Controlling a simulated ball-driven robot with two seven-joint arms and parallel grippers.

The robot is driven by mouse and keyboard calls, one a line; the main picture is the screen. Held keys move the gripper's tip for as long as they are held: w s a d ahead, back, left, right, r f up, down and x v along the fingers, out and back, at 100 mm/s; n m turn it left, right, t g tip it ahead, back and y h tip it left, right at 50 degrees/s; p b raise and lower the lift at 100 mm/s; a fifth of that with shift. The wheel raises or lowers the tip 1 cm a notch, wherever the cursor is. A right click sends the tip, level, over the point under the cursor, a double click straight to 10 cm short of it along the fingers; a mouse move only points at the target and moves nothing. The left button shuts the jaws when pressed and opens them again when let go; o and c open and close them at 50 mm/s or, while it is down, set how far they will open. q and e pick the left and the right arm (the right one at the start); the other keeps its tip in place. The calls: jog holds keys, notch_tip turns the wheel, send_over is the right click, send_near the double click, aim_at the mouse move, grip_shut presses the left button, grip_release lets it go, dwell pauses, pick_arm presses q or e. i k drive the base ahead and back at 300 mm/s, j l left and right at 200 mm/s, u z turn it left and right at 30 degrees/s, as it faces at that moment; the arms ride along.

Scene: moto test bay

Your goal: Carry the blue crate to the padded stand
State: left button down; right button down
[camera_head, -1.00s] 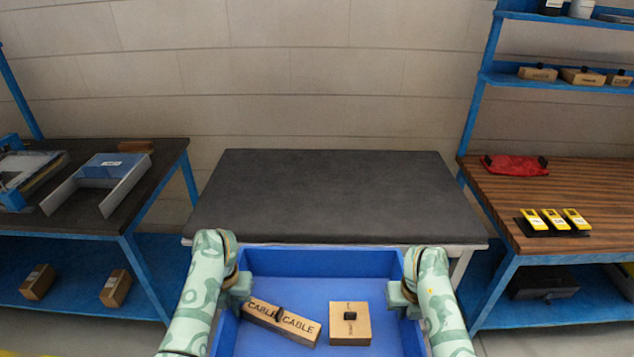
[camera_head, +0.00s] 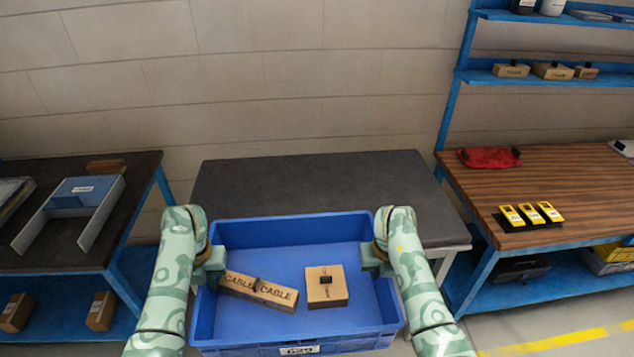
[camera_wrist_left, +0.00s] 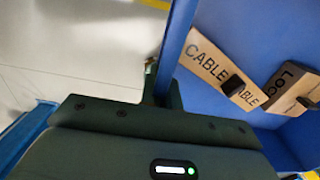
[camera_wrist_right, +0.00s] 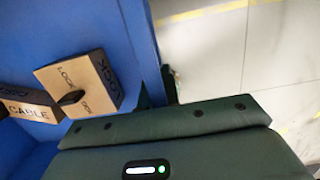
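The blue crate (camera_head: 270,328) is held level between my two arms, in front of the padded stand. It holds a long cable box (camera_head: 258,291) and a squarer lock box (camera_head: 327,287). My left gripper (camera_head: 212,262) is shut on the crate's left wall, and the wall also shows between its fingers in the left wrist view (camera_wrist_left: 163,88). My right gripper (camera_head: 374,260) is shut on the right wall, as the right wrist view shows (camera_wrist_right: 158,84). The padded stand (camera_head: 310,182) has a bare dark top; the crate hides part of its near edge.
A dark-topped blue bench (camera_head: 135,200) with a grey tray (camera_head: 75,210) is at the left. A wooden-topped bench (camera_head: 560,185) at the right holds a red pouch (camera_head: 489,157) and yellow devices (camera_head: 530,213). A blue shelf (camera_head: 540,80) rises behind it.

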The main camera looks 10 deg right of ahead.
aim_at(292, 209)
jog(key=i, duration=1.2)
